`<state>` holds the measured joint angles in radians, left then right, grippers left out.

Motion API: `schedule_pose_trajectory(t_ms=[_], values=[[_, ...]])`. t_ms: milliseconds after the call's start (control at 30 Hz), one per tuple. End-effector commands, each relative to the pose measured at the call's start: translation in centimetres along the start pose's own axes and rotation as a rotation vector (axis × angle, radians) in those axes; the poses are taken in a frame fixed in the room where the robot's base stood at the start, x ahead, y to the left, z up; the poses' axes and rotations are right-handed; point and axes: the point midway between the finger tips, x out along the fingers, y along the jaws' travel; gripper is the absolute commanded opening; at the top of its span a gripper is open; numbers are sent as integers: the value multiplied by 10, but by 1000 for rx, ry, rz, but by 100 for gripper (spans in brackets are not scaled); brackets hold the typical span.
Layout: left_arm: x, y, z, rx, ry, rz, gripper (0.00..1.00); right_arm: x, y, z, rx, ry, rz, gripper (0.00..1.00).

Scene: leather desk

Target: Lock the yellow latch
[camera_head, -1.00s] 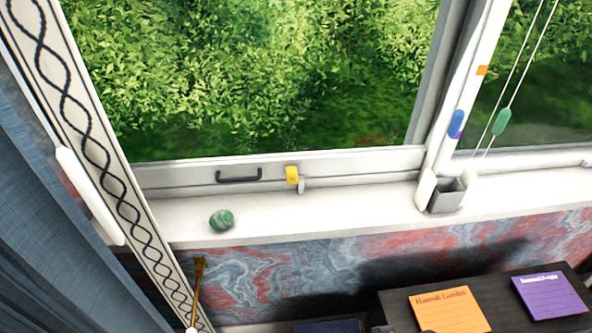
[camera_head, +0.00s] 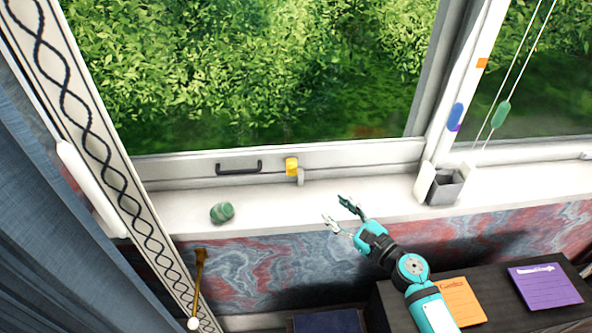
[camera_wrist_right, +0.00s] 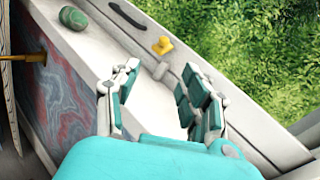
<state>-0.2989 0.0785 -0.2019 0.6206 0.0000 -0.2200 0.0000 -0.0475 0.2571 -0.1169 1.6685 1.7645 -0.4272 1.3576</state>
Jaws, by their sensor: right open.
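The yellow latch (camera_head: 292,166) sits on the bottom rail of the window frame, just right of a dark handle (camera_head: 239,168). A small grey catch (camera_head: 300,177) shows just below and right of it. The latch also shows in the right wrist view (camera_wrist_right: 162,46), beyond the fingers. My right gripper (camera_head: 338,212) is open and empty over the front of the white sill, right of the latch, nearer to me and apart from it. In the right wrist view its spread fingers (camera_wrist_right: 158,98) have only the sill between them. My left gripper is not in view.
A green striped stone (camera_head: 222,212) lies on the white sill (camera_head: 270,210) to the left. A grey open box (camera_head: 445,187) stands on the sill at right. An orange notebook (camera_head: 461,302) and a purple one (camera_head: 545,288) lie on the dark desk.

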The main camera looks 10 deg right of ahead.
Motion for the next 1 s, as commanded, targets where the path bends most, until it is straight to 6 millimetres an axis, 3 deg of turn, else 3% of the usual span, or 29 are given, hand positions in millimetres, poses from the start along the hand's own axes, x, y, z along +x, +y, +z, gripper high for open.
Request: schedule_pose_trajectory(t_ms=[167, 700, 1000], values=[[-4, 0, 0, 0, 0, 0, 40, 14, -8, 0, 49, -4, -23, 45], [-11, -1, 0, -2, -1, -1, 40, 128, -8, 0, 45, -5, -19, 45], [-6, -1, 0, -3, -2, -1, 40, 169, -8, -1, 43, -3, -18, 45]])
